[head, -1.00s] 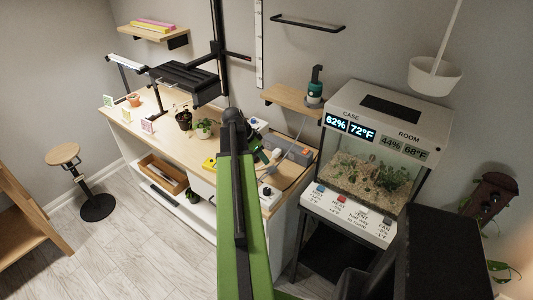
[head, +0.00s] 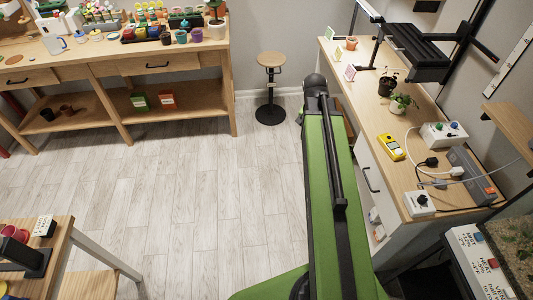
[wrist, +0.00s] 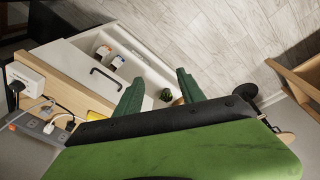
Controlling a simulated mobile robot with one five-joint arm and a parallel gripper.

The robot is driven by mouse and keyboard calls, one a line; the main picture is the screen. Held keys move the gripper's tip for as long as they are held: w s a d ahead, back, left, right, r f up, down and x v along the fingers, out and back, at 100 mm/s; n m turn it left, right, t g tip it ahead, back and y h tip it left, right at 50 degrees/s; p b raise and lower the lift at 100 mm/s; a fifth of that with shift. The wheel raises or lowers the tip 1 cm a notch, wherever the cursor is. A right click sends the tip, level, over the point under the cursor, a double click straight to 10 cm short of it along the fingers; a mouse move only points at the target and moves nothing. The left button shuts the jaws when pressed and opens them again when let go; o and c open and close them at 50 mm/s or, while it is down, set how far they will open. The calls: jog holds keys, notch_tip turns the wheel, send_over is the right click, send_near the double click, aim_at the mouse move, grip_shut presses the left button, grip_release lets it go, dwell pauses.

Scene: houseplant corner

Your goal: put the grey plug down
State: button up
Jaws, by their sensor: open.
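A small grey plug (head: 439,183) lies on the wooden bench top in the head view, beside the grey power strip (head: 468,168). A black plug (head: 430,162) and a white plug (head: 457,171) are close to it. My gripper (wrist: 160,75) shows in the wrist view with its two green fingers apart and nothing between them. It is out in front of the bench's white cabinet, away from the plugs. In the head view my arm hides most of the gripper.
The bench (head: 408,125) also carries a yellow meter (head: 391,147), white control boxes (head: 445,134) and potted plants. A stool (head: 271,60) stands at the back. A shelved workbench (head: 180,60) is at the left. The pale floor (head: 200,190) between is clear.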

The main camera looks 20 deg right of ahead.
jog(key=w+a+n+y, duration=0.1)
jog(key=a+n, duration=0.9)
jog(key=a, duration=1.6)
jog(key=shift+a+f+y, duration=0.2)
jog(key=shift+a+y, duration=0.2)
jog(key=shift+y, duration=0.1)
